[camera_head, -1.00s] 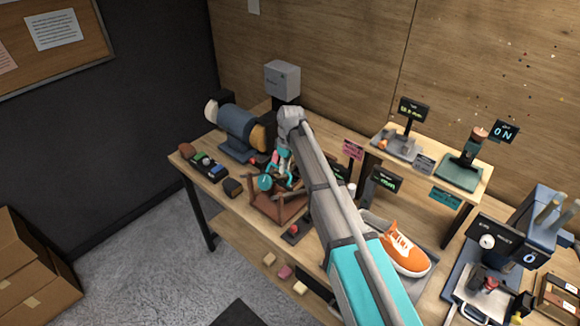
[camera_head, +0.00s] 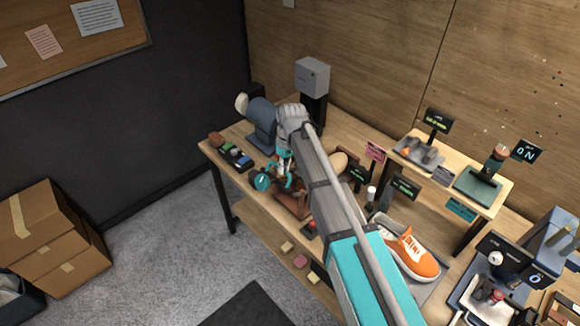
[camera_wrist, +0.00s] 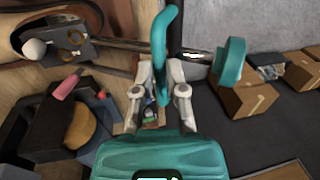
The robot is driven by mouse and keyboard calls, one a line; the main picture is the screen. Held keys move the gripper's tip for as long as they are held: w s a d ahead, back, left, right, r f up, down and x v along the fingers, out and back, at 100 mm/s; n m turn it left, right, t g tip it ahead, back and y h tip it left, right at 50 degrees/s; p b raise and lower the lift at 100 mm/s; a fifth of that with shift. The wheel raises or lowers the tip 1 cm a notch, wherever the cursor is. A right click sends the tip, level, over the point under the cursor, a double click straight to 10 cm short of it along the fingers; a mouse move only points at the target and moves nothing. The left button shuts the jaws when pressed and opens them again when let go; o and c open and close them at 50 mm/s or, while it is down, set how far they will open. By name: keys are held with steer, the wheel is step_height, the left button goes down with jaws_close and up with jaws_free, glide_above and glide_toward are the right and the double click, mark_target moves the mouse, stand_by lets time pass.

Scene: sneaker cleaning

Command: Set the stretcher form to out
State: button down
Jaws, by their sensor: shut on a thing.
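My gripper (camera_head: 284,163) is low over the left part of the workbench, in front of the blue machine. In the wrist view its pale fingers (camera_wrist: 159,95) are shut on a curved teal handle (camera_wrist: 162,40). A round teal knob (camera_wrist: 231,60) stands beside the handle, with a metal rod next to it; the knob also shows in the head view (camera_head: 262,183). These look like parts of the stretcher form, but its body is not clear. A brown stand (camera_head: 293,204) sits just right of the knob, partly hidden by my arm.
The blue machine (camera_head: 263,123) stands behind the gripper. A dark tray of small items (camera_head: 236,157) lies at the bench's left end. An orange sneaker (camera_head: 414,255) lies to the right, past my arm. Cardboard boxes (camera_head: 45,235) are on the floor at left.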

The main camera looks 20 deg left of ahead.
steer(key=shift+s+a, duration=0.2)
steer(key=shift+a, duration=0.1)
steer(key=c, duration=0.7)
jaws_free()
steer(key=shift+s+a, duration=0.1)
steer(key=shift+s, duration=0.1)
steer(key=shift+w, duration=0.1)
steer(key=shift+w+d+r, duration=0.1)
steer(key=shift+d+r, duration=0.05)
steer(key=shift+d, duration=0.05)
